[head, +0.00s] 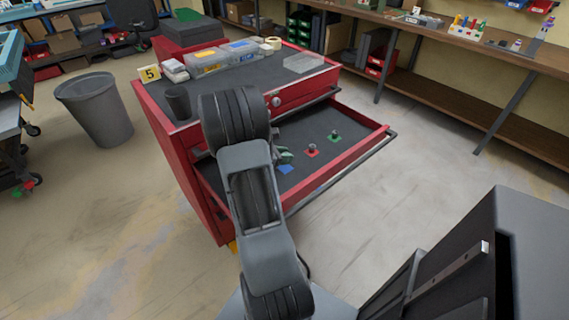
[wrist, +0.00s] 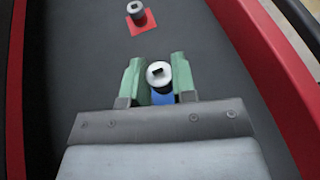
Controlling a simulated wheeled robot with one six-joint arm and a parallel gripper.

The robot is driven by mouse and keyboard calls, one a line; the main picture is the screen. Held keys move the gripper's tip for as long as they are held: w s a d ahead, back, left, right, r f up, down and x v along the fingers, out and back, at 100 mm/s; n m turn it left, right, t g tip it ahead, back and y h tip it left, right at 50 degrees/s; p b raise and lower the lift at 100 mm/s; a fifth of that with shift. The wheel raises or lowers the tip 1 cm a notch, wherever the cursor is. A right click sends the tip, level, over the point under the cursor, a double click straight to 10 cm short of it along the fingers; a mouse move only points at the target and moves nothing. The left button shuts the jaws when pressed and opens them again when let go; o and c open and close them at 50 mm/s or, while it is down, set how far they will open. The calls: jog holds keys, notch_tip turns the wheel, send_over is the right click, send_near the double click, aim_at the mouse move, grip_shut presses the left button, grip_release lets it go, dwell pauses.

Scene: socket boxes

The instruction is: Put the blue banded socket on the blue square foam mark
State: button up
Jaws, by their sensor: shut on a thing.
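My gripper (wrist: 156,64), with green fingers, is shut on a grey socket (wrist: 158,74) with a dark square hole in its top. The socket looks upright in the wrist view; its band is hidden there. Blue shows just below it between the fingers, seemingly the blue square foam mark (wrist: 162,99). In the head view the blue mark (head: 286,170) lies on the drawer floor, beside the green fingertips (head: 285,155). I cannot tell whether the socket touches the mark.
The open red drawer (head: 348,164) has a dark floor. One socket (head: 311,148) stands on a red mark, also in the wrist view (wrist: 137,16); another (head: 334,133) stands on a green mark. A black cup (head: 177,102) and clear boxes (head: 208,62) sit on the cabinet top.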

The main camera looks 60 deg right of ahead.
aim_at(285, 169)
jog(key=shift+f+b, duration=0.35)
jog(key=shift+f, duration=1.3)
jog(key=shift+f, duration=0.1)
jog(key=shift+f, duration=0.15)
jog(key=o, duration=0.9)
jog(key=shift+o, duration=0.2)
